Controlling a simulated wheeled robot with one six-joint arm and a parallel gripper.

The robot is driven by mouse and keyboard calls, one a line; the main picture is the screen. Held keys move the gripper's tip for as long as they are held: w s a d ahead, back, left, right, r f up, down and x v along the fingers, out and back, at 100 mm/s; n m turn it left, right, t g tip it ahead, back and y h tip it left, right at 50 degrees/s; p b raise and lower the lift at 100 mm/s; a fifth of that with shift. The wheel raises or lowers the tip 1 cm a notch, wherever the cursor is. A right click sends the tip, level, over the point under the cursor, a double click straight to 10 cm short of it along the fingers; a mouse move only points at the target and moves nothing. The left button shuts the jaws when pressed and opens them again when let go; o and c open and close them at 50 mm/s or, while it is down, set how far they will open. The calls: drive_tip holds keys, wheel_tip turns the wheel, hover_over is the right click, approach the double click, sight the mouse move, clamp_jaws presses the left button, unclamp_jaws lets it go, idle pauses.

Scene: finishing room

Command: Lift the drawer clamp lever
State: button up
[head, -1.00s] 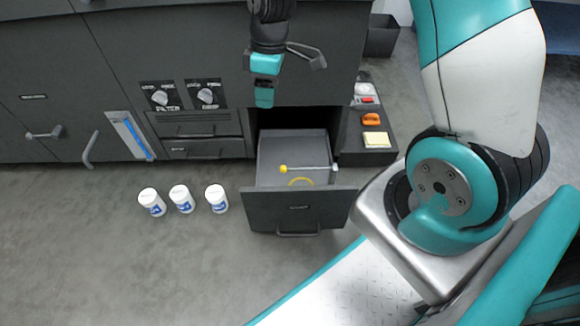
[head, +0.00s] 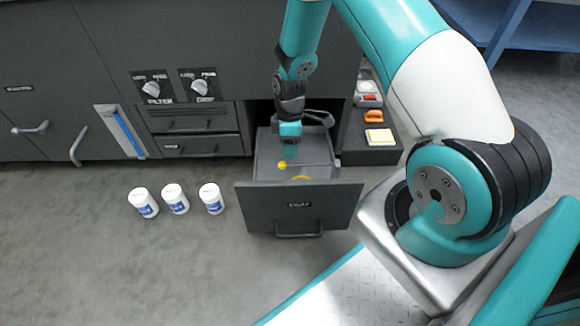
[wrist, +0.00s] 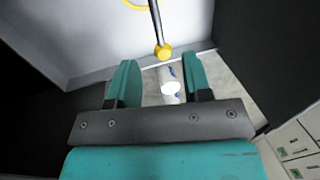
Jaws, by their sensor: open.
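The drawer (head: 330,198) stands pulled out of the dark cabinet. Inside it is the clamp lever, whose yellow ball knob (head: 282,165) shows just below my gripper (head: 290,152) in the head view. In the wrist view the lever's metal rod (wrist: 155,22) runs from the top edge down to the yellow knob (wrist: 163,51). My gripper (wrist: 160,82) is open, and the knob appears just beyond its fingertips, roughly centred between them and not gripped. A yellow ring (wrist: 134,3) lies partly in view beside the rod. In the head view my arm hides most of the rod.
Three white bottles (head: 175,198) stand on the floor left of the drawer. A white cylinder with blue marks (wrist: 168,82) shows beyond my fingers. Open floor lies in front.

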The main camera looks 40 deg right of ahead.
sight(309, 165)
drive_tip(key=f, duration=0.1)
drive_tip(key=f+b, duration=0.1)
drive_tip(key=f, duration=0.1)
drive_tip(key=s+f+b, duration=0.1)
drive_tip(key=f, duration=0.1)
drive_tip(key=shift+a+f, duration=0.25)
drive_tip(key=shift+a, duration=0.05)
clamp_jaws()
